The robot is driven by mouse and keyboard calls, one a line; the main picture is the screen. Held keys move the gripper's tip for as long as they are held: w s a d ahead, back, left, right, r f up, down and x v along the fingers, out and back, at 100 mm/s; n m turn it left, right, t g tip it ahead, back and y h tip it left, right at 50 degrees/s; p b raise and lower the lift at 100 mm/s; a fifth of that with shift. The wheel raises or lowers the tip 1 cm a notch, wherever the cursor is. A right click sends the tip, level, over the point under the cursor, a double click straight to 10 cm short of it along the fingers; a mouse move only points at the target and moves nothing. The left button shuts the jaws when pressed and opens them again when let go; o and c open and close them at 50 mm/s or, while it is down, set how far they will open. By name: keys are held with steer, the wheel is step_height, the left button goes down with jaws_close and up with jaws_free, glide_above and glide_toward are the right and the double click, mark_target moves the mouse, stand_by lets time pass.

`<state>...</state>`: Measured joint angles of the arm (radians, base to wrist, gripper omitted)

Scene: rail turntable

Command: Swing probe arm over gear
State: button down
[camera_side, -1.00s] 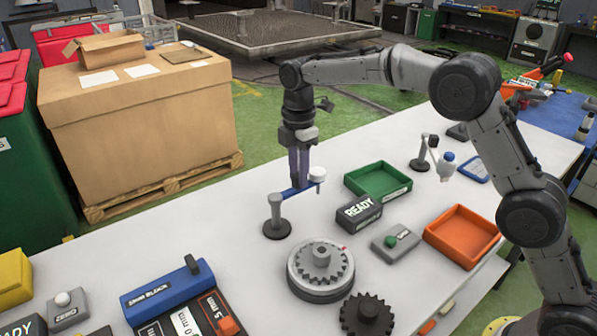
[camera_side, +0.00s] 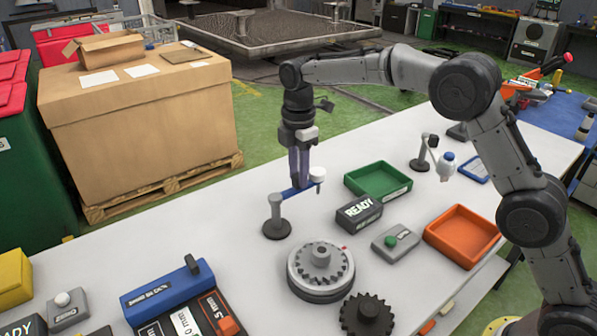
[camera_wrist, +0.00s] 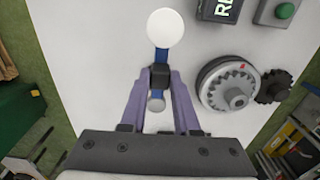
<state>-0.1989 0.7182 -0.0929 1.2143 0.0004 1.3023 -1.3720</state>
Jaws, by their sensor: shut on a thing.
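The probe arm (camera_side: 291,192) is a blue bar on a grey post with a round dark base (camera_side: 277,228). Its free end carries a white probe head (camera_side: 318,175), which also shows as a white disc in the wrist view (camera_wrist: 166,28). My gripper (camera_side: 300,186) is shut on the blue bar, with its purple fingers on either side of it in the wrist view (camera_wrist: 160,76). The gear (camera_side: 322,262) sits on a round grey turntable (camera_side: 318,292), in front and right of the post. The probe head is behind the gear, not above it.
A black READY box (camera_side: 359,212) and a grey box with a green button (camera_side: 396,242) stand right of the turntable. A dark loose gear (camera_side: 367,314) lies in front. A blue block (camera_side: 166,287) is at front left.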

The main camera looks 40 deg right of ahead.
steer(key=s+a+m, duration=0.6)
steer(key=m, duration=1.2)
steer(key=shift+a, duration=0.2)
steer(key=shift+s+r, duration=0.1)
stand_by(0.7)
steer(key=c, duration=0.6)
jaws_free()
steer(key=shift+c, duration=0.2)
step_height(320, 180, up, 14)
